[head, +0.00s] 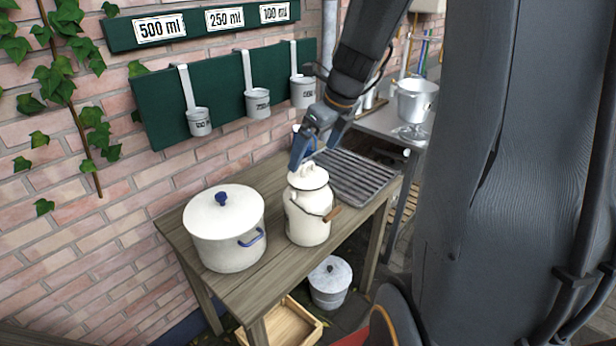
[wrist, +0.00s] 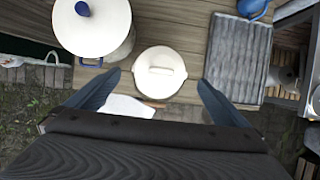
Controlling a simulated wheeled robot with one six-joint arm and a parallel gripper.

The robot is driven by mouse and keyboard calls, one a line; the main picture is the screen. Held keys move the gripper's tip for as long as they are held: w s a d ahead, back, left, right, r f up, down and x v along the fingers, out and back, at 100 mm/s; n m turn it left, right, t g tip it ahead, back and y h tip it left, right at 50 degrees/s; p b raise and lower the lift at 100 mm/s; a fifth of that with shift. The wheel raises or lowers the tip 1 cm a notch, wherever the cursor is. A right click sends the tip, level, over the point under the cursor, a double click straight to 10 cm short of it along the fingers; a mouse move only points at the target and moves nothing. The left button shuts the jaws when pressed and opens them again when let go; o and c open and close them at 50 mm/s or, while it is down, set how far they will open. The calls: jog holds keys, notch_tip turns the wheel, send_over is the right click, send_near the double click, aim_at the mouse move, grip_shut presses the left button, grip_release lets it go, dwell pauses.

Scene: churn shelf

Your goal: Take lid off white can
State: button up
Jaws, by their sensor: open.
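The white can (head: 308,218) stands upright on the wooden shelf, with a wire handle and wooden grip at its side. Its white lid (head: 308,177) with a raised handle sits on its top. In the wrist view the lid (wrist: 160,72) shows from above, a bar handle across it. My gripper (head: 316,160) is at the lid's height or slightly above in the head view. In the wrist view its two blue fingers (wrist: 158,88) are spread wide, one to each side of the lid, with nothing held between them. I cannot tell whether a finger touches the lid.
A wide white pot (head: 228,240) with a blue knob stands left of the can. A ribbed metal drainer (head: 355,177) lies behind it to the right. Measuring ladles (head: 258,103) hang on the green rack above. A grey lidded bucket (head: 330,283) and wooden crate (head: 290,325) stand below.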

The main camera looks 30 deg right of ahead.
aim_at(309, 165)
jog(key=shift+p+x, duration=0.4)
jog(key=shift+x, duration=3.3)
jog(key=shift+d, duration=0.15)
jog(key=c, duration=1)
